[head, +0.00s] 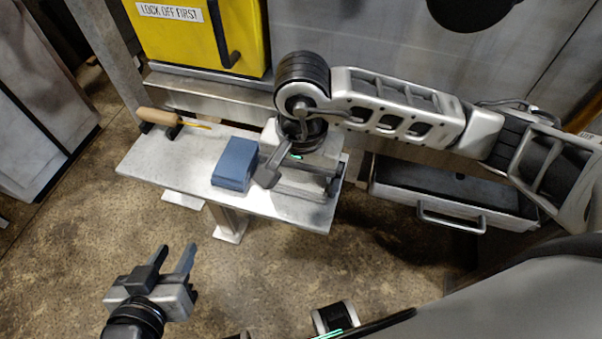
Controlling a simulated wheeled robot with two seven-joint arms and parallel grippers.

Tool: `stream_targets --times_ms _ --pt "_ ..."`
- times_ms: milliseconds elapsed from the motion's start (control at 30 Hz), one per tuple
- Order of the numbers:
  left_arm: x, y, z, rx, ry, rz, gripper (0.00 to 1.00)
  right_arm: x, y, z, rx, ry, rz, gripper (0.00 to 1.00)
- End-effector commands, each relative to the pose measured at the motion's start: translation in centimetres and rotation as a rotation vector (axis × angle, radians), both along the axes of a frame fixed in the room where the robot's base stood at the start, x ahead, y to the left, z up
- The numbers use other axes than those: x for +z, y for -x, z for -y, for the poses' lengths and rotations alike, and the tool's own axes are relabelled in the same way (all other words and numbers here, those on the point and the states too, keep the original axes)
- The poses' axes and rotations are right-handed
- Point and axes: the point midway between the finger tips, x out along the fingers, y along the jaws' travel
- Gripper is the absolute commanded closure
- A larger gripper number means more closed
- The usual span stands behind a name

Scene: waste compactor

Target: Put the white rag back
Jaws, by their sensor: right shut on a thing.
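The white rag (302,184) is a pale folded block at the right end of the grey bench (190,158). My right gripper (298,178) is above that end of the bench, with its fingers on either side of the rag, shut on it. The gripper and wrist hide part of the rag. I cannot tell whether the rag touches the bench top. My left gripper (173,257) is open and empty, over the floor in front of the bench.
A blue folded block (235,163) lies just left of my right gripper. A wooden-handled tool (160,117) rests at the bench's left end. A grey drawer (450,195) with a handle stands out on the right. A yellow cabinet (190,38) is behind the bench.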

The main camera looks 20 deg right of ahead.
Motion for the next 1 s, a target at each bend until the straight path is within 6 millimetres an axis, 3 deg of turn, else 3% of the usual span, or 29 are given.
stream_targets --times_ms 367,400,767,1000 --pt "-0.7 0.0 0.0 0.000 -0.001 0.001 0.64 -0.6 0.0 0.0 0.000 -0.001 0.002 0.31" --pt "-0.4 0.0 0.0 0.000 -0.001 0.001 0.64 -0.3 0.0 0.0 0.000 -0.001 0.002 0.00" --pt "0.3 0.0 0.0 -0.002 0.001 0.001 0.64 0.5 0.0 0.0 0.000 -0.001 0.002 0.00" --pt "0.2 0.1 0.1 -0.002 0.000 -0.006 0.64 5.2 -0.1 0.0 0.001 0.000 0.009 0.00"
